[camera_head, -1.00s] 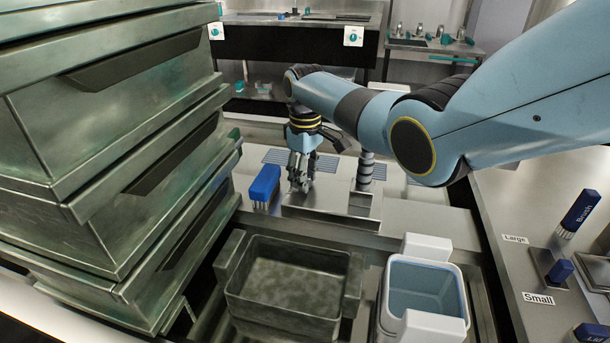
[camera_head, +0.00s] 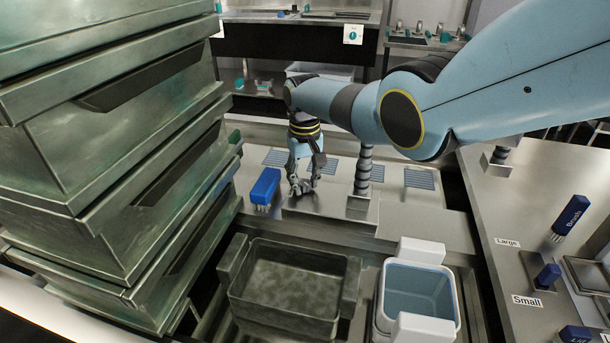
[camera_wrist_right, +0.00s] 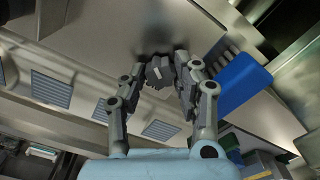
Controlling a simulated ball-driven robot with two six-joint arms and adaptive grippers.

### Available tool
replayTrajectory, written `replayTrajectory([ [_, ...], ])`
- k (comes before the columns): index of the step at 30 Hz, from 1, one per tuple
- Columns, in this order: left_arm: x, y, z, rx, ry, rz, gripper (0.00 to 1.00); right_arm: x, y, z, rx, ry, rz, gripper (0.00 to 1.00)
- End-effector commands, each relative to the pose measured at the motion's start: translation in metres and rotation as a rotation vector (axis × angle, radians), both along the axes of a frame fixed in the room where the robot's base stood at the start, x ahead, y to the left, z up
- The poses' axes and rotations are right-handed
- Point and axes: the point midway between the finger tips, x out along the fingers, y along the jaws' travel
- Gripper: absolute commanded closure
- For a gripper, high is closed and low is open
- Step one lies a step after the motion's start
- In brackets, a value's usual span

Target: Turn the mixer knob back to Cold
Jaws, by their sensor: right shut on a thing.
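My right gripper (camera_head: 302,187) reaches down from my blue arm to the metal counter behind the two basins. In the right wrist view its two jointed fingers (camera_wrist_right: 165,84) close in from both sides on a small grey faceted knob (camera_wrist_right: 158,70). The gripper is shut on this knob. In the head view the knob is mostly hidden by the fingers, and no Cold marking can be read. A ribbed grey column (camera_head: 363,171) stands just right of the gripper. My left gripper is not in view.
A blue brush (camera_head: 265,186) stands close left of the gripper, and also in the wrist view (camera_wrist_right: 222,84). Tall stacked metal bins (camera_head: 120,160) block the left. A metal basin (camera_head: 285,290) and a white-blue tub (camera_head: 418,292) sit in front. The right counter holds labelled blue-handled tools (camera_head: 570,216).

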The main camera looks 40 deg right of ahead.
Motion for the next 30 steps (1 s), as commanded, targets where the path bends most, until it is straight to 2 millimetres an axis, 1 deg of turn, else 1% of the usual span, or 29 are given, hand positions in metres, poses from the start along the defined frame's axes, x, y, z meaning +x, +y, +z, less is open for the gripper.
replayTrajectory([
  [1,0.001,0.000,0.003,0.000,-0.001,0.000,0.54,0.002,0.001,0.003,0.002,-0.004,-0.043,1.00],
  [6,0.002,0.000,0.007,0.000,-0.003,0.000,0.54,0.002,0.001,0.002,0.002,-0.004,-0.205,1.00],
  [18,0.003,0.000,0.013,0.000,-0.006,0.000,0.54,0.003,0.001,0.002,0.002,-0.006,-0.582,1.00],
  [24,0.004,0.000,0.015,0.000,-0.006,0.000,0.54,0.003,0.001,0.002,0.002,-0.007,-0.751,1.00],
  [30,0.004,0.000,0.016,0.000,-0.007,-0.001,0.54,0.003,0.001,0.002,0.003,-0.008,-0.881,1.00],
])
